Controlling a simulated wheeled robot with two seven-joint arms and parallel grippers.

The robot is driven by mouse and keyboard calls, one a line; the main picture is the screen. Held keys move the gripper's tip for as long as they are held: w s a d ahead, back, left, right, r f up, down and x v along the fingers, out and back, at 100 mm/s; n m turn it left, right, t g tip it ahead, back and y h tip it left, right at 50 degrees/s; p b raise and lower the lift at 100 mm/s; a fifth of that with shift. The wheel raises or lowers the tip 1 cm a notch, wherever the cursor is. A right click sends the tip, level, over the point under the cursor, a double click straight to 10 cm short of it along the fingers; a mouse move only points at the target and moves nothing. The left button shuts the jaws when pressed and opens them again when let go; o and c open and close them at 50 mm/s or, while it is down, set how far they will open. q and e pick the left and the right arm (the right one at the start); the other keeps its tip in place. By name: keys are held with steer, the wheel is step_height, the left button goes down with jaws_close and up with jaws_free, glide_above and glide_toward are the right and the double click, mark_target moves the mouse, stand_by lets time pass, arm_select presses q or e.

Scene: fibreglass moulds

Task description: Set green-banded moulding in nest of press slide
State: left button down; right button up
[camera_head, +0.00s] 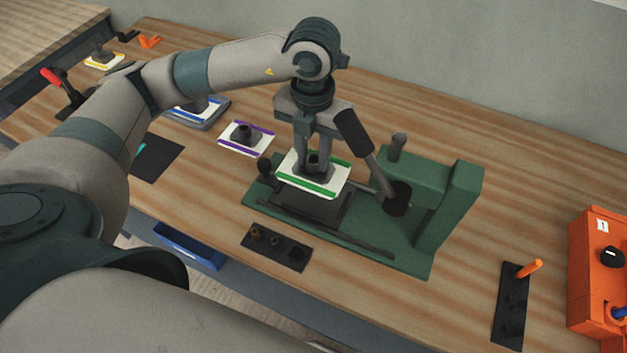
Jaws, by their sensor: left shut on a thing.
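My left gripper (314,160) is shut on the dark post of the green-banded moulding (305,188), a white plate with green stripes along two edges. It holds the moulding over the dark slide (318,212) of the green press (437,207). The moulding looks slightly above the slide; I cannot tell whether they touch. The moulding and gripper hide the nest. The press has a dark lever (353,132) just right of my gripper. My right gripper is not in view.
A purple-banded moulding (247,137) lies left of the press, with a blue-banded one (193,109) behind it. A black block with holes (275,247) lies in front. An orange box (595,275) stands at the right edge.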

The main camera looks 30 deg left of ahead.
mark_target(313, 169)
arm_select(q)
step_height(313, 169, down, 4)
steer(key=shift+s+r+p, duration=0.1)
steer(key=shift+r+p, duration=0.1)
steer(key=shift+p, duration=0.3)
steer(key=shift+f, duration=0.25)
steer(key=shift+f+p, duration=0.65)
steer(key=shift+f, duration=1.2)
steer(key=shift+f+b, duration=0.35)
steer(key=shift+b, duration=0.05)
steer(key=c, duration=1.4)
jaws_free()
